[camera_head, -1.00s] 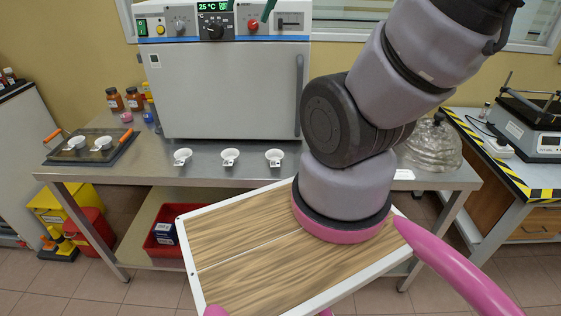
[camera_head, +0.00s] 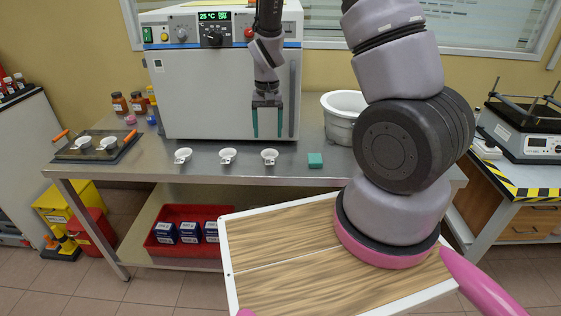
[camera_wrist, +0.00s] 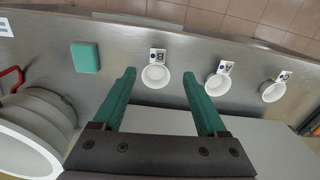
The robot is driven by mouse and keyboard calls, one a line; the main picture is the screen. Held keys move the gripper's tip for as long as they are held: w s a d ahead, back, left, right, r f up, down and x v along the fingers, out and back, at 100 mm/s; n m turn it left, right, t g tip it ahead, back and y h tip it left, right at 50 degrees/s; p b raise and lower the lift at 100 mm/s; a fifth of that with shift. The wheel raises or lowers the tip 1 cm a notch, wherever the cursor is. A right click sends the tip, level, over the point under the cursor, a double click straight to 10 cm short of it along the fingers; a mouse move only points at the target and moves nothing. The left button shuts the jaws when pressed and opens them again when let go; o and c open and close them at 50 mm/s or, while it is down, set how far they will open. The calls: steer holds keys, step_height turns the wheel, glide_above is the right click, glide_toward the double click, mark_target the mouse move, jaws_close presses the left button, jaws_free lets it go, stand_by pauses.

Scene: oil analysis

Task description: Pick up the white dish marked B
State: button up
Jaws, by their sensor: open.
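Three small white dishes with tags stand in a row on the steel bench: the left one (camera_head: 183,155), the middle one (camera_head: 228,156) and the right one (camera_head: 270,156). In the wrist view the right one (camera_wrist: 155,77) lies between and just beyond my fingertips, with a dark mark on its tag (camera_wrist: 157,56) that may be a B. The other dishes, the middle one (camera_wrist: 216,85) and the left one (camera_wrist: 273,91), are to its right there. My gripper (camera_head: 268,135) is open and empty, pointing down above the bench behind the right dish. Its teal fingers (camera_wrist: 158,76) touch nothing.
A teal block (camera_head: 315,160) lies right of the dishes, with a large white bowl (camera_head: 343,112) behind. An oven (camera_head: 220,90) stands close behind my gripper. A dark tray (camera_head: 97,147) with two white dishes is at left. My arm hides the bench's right part.

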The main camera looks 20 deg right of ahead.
glide_above(270, 163)
steer(key=f, duration=0.6)
steer(key=shift+s, duration=0.2)
steer(key=shift+w+f, duration=0.2)
steer(key=shift+f, duration=2.75)
jaws_close()
